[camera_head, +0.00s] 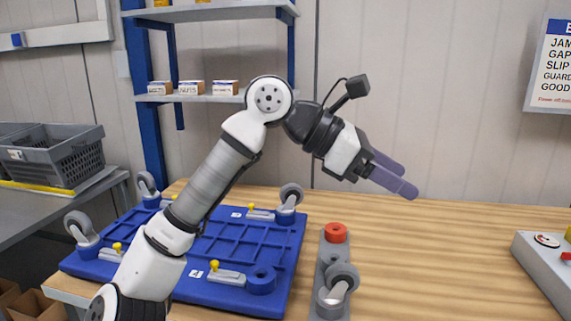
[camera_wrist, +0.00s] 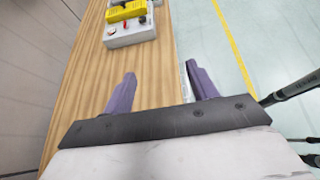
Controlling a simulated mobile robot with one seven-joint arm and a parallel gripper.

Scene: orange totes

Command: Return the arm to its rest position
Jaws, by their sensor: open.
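My arm (camera_head: 210,180) rises from the lower left of the head view and bends at an elbow. My gripper (camera_head: 406,180) points right and down, above the wooden table and well clear of it. Its two purple fingers also show in the wrist view (camera_wrist: 160,88), spread apart with nothing between them. The gripper is open and empty.
A blue board (camera_head: 285,232) with casters lies left on the wooden table (camera_head: 440,235), partly behind my arm. A grey fixture (camera_head: 325,255) with a red knob (camera_head: 336,232) and a caster stands beside it. A grey control box (camera_head: 545,265) is at right. A shelf (camera_head: 215,12) stands behind.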

